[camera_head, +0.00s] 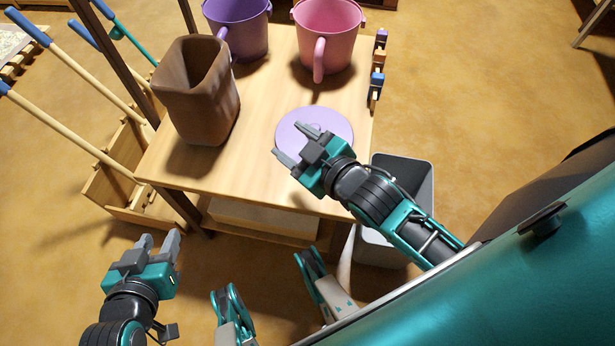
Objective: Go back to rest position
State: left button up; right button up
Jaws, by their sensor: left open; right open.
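My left gripper (158,241) is low at the left of the head view, in front of the table's near edge and away from it. Its fingers are apart and nothing is between them. My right gripper (293,143) reaches over the table's near right part, beside and partly over a flat lilac disc (332,118). Its fingers are apart and hold nothing. Whether it touches the disc I cannot tell. The wooden table (262,90) stands below it.
A grey bin (412,172) stands on the floor. Long-handled tools (75,135) lean in a wooden rack (112,188) at left.

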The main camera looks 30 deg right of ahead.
jog(key=s+f+m+g, duration=0.3)
jog(key=s+f+m, duration=0.1)
jog(key=s+f, duration=0.15)
pick_arm(q)
jog(key=s+a+r+y+p, duration=0.1)
jog(key=a+r+p, duration=0.2)
jog(key=r+p, duration=0.9)
jog(key=p, duration=0.6)
jog(key=shift+s+a+r, duration=0.35)
jog(key=shift+s, duration=0.05)
pick_arm(e)
jog(key=s+d+r+h, duration=0.1)
jog(key=s+d+r, duration=0.1)
jog(key=r, duration=1.1)
jog(key=shift+d+r+h, duration=0.3)
jog(key=shift+d+h, duration=0.1)
jog(key=shift+d, duration=0.25)
jog(key=shift+w, duration=0.1)
